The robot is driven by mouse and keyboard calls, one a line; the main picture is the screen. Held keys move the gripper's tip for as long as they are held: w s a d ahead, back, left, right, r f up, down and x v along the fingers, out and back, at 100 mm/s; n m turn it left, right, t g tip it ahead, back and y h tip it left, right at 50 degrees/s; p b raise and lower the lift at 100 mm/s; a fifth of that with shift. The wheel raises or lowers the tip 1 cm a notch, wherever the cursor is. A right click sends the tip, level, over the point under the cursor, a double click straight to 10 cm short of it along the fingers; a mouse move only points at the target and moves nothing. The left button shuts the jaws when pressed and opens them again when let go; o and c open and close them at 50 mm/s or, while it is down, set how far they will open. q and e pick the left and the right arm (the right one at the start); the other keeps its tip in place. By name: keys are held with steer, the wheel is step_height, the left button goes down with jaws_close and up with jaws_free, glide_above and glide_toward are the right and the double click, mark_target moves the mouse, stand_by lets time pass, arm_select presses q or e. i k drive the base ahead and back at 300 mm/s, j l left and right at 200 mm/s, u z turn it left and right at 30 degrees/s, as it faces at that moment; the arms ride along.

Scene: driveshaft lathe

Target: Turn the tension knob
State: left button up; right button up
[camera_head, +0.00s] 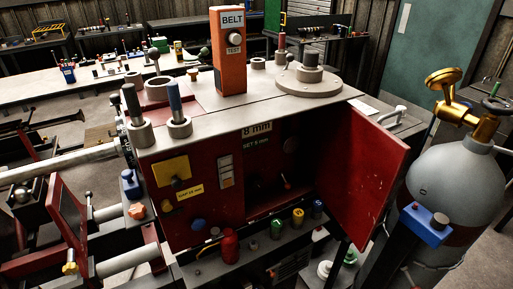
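An orange box (229,50) labelled "BELT" and "TEST", with a round white button or dial (234,39), stands upright on the lathe headstock top. Below it, the red headstock cabinet has an open red door (369,165) swung to the right. A label reading "8 mm" (257,129) is at the top of the opening, with "SET 8 mm" beneath it. Inside the dark cabinet are a dim round part (290,145) and a small lever or knob (285,184). I cannot tell which part is the tension knob. Neither of my grippers is in view.
A gas cylinder (455,185) with a brass valve stands at right, near a blue box (426,224). Several coloured knobs or bottles, including a red one (230,245), stand along the ledge below the cabinet. A round grey flange (308,83) sits on top.

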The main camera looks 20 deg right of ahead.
mark_target(255, 182)
steer(key=z, duration=0.8)
steer(key=l+u, duration=0.2)
steer(key=l, duration=0.15)
steer(key=i+l+u, duration=0.1)
steer(key=l+u, duration=0.15)
steer(key=l, duration=0.1)
